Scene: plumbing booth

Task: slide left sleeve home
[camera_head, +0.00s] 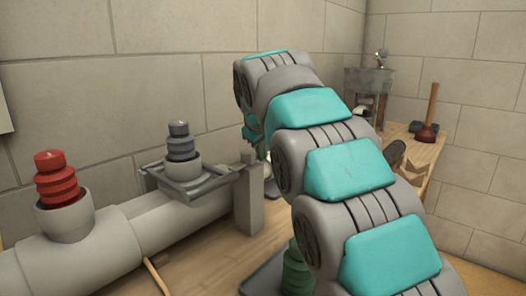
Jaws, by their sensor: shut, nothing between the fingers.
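A thick grey pipe (188,216) runs across the left and middle of the view. A red ribbed piece (56,182) stands upright in a round socket (67,219) at its left end; it is the leftmost such piece. A dark grey ribbed piece (180,143) stands in a second collar (181,175) on a flat bracket over the pipe. I cannot tell for certain which part is the left sleeve. My arm rises from the lower right and bends down behind the grey bracket post's right side. My gripper is hidden behind my own arm.
A grey upright post (248,198) stands at the pipe's right end. A green ribbed piece (296,270) is partly hidden by my arm. A block wall closes in the back.

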